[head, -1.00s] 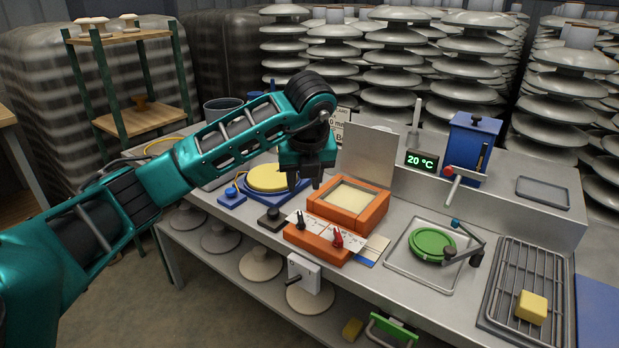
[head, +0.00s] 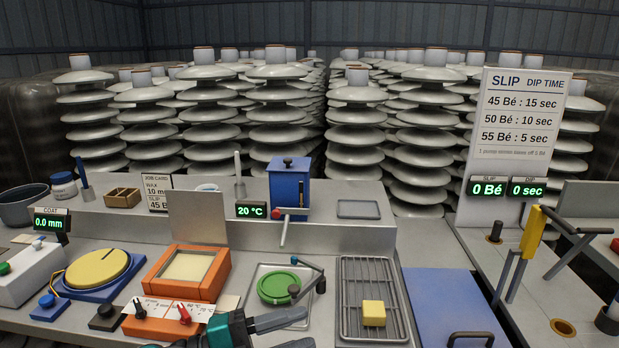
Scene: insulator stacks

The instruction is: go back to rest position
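My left gripper (head: 300,329) shows at the bottom edge of the head view, in front of the bench. Its two dark fingers point right and stand apart, with nothing seen between them. Most of its arm is below the picture. My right gripper is not in view. Behind the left gripper are the orange box (head: 150,323) with a black and a red knob, and the tray with the green disc (head: 279,287).
A yellow disc (head: 97,268) on a blue base and an orange-framed pan (head: 221,272) stand left. A wire rack (head: 350,295) holds a yellow block (head: 373,313). A blue tank (head: 289,185) stands on the ledge behind.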

